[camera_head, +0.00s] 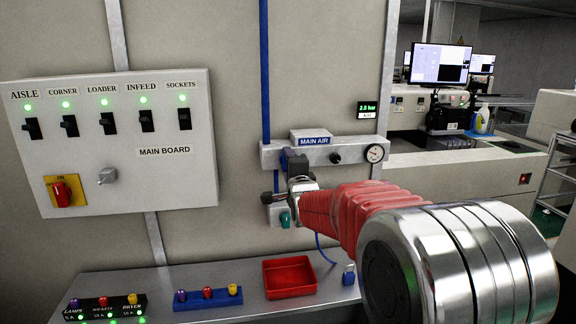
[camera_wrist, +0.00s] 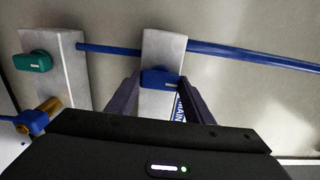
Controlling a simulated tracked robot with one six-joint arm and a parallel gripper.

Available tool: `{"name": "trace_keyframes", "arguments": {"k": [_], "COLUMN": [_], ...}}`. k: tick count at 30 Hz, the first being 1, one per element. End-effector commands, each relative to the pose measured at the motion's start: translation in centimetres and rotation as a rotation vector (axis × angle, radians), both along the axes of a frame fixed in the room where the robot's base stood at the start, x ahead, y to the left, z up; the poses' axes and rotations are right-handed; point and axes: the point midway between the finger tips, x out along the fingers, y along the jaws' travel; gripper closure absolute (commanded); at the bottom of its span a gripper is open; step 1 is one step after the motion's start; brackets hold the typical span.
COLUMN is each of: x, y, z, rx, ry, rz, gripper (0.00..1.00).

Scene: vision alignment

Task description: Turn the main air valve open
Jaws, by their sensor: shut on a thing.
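The main air valve's blue handle (camera_wrist: 158,79) shows in the wrist view on a pale metal plate. Its long side runs roughly along the blue pipe (camera_wrist: 250,57). My gripper (camera_wrist: 160,86) has its two dark fingers on either side of the handle and is shut on it. In the head view my gripper (camera_head: 284,164) is at the left end of the grey MAIN AIR panel (camera_head: 350,152), below the vertical blue pipe (camera_head: 265,70). The handle itself is mostly hidden there by my gripper. A small green display (camera_head: 369,107) appears to read 2.5 bar.
A teal knob (camera_head: 285,219) sits just below my gripper and also shows in the wrist view (camera_wrist: 34,61). A round gauge (camera_head: 375,153) is at the panel's right. The main board (camera_head: 150,175) with several switches is left. A red tray (camera_head: 289,277) lies on the shelf below.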

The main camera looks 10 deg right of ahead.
Motion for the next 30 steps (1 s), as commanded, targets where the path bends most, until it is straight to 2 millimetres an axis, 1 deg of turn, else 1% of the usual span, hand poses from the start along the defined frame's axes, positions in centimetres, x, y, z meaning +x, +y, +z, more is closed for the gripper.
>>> {"name": "trace_keyframes", "arguments": {"k": [1, 2, 3, 10, 11, 18, 22, 26, 30], "x": [0.0, 0.0, 0.0, 0.0, 0.0, 0.0, -0.4, -1.4, -3.1], "y": [-0.5, -0.5, -0.5, -0.3, -0.3, -0.1, -0.1, -0.1, -0.1], "z": [-0.5, -0.5, -0.5, -0.3, -0.3, -0.2, -0.1, -0.1, -0.1], "rx": [0.005, 0.005, 0.005, 0.002, 0.002, 0.001, 0.001, 0.001, 0.001], "ry": [0.01, 0.01, 0.01, 0.007, 0.006, 0.004, 0.003, 0.003, 0.004], "rz": [-0.008, -0.008, -0.008, -0.005, -0.004, -0.003, -0.002, -0.002, -0.002], "gripper": [0.75, 0.75, 0.52, 0.36, 0.34, 0.34, 0.34, 0.34, 0.34]}}
